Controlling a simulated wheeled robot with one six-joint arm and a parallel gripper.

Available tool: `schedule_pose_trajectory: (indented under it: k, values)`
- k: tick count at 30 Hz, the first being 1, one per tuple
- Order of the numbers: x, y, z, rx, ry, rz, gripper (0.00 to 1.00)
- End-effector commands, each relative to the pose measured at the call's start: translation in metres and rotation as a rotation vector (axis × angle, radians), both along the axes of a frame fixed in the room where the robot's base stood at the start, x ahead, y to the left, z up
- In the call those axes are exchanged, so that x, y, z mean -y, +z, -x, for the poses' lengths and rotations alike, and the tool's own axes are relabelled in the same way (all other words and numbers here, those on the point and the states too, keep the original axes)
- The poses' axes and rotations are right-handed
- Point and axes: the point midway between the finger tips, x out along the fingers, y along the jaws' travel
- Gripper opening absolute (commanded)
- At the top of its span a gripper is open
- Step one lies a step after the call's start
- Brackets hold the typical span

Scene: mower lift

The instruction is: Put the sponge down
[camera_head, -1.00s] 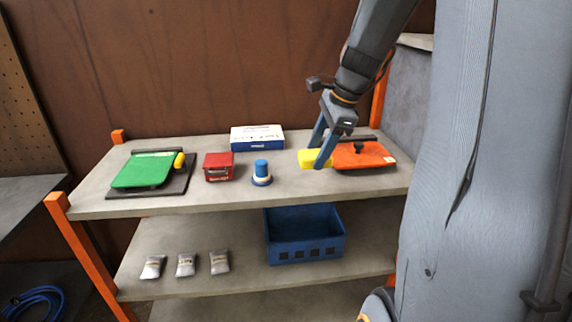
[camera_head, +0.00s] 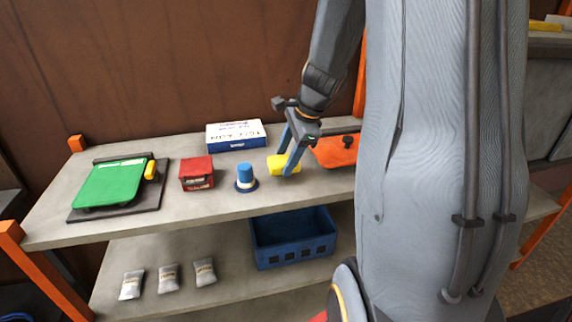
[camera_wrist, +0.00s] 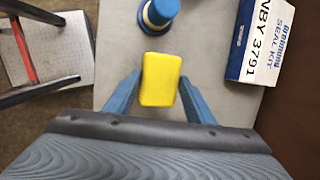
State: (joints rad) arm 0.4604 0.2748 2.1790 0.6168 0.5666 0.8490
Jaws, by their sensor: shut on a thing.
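The yellow sponge (camera_head: 280,164) is between the blue fingers of my gripper (camera_head: 288,166) at the right part of the top shelf. It also shows in the wrist view (camera_wrist: 160,80), with a finger on each side, and my gripper (camera_wrist: 160,95) is shut on it. The sponge is at or just above the shelf top (camera_head: 205,213); I cannot tell whether it touches.
A blue-and-white cylinder (camera_head: 245,177) stands left of the sponge. The seal kit box (camera_head: 236,135) lies behind, an orange thing (camera_head: 337,151) right. A blue crate (camera_head: 293,240) and several pouches (camera_head: 168,278) are below.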

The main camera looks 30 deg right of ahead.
Motion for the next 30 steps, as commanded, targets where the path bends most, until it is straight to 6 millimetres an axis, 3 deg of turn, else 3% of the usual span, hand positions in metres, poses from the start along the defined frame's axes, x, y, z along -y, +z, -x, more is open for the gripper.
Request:
schedule_pose_trajectory:
  k: [6,16,17,18,30]
  values:
    - [0.0,-0.026,0.001,-0.003,0.001,-0.001,0.13]
    - [0.0,-0.029,0.0,-0.001,0.0,0.0,0.13]
    - [0.0,-0.029,0.0,-0.001,0.001,0.0,0.52]
    - [0.0,-0.028,0.0,-0.001,0.001,0.0,0.58]
    - [0.001,-0.023,0.001,0.001,0.001,0.001,0.58]
